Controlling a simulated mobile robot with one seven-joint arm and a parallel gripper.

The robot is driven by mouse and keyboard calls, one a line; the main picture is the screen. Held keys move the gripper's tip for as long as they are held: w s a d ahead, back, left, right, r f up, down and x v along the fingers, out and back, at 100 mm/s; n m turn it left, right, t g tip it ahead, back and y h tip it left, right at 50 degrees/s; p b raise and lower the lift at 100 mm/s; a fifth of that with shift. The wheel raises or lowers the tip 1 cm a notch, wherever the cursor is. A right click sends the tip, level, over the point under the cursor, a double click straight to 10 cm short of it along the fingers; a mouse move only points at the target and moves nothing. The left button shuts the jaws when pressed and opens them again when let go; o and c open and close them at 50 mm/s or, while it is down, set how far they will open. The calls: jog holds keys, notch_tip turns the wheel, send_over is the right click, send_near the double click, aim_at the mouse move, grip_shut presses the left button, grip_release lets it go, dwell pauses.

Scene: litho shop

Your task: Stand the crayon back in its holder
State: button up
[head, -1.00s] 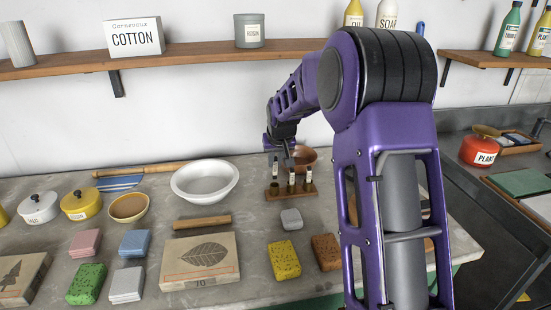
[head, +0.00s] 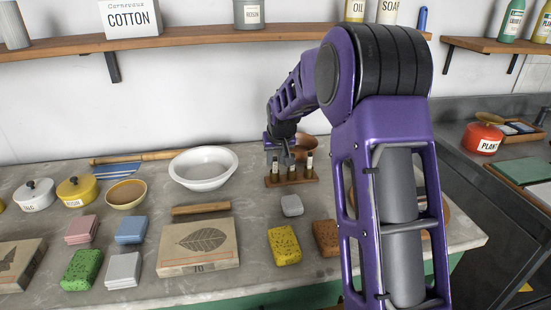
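The crayon holder (head: 305,179) is a small brown wooden rack at the back of the counter. Short dark crayons with white labels stand upright in it, one of them at its right end (head: 309,165). Another label shows at its left end (head: 275,169). My gripper (head: 288,159) points down right over the middle of the holder, at the crayon there (head: 292,172). It is too small to tell whether the fingers touch or grip that crayon, or whether it is fully seated.
A copper-brown bowl (head: 306,147) stands just behind the holder, and a white basin (head: 203,184) to its left. A grey block (head: 292,206), yellow sponge (head: 284,246) and brown sponge (head: 326,238) lie in front. A shelf (head: 200,48) runs above. My arm hides the counter's right part.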

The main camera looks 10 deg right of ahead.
jog(key=shift+o, duration=1.2)
jog(key=shift+r, duration=0.1)
jog(key=p+v, duration=0.1)
jog(key=v, duration=1.6)
jog(key=shift+s+p, duration=0.2)
jog(key=shift+p, duration=0.1)
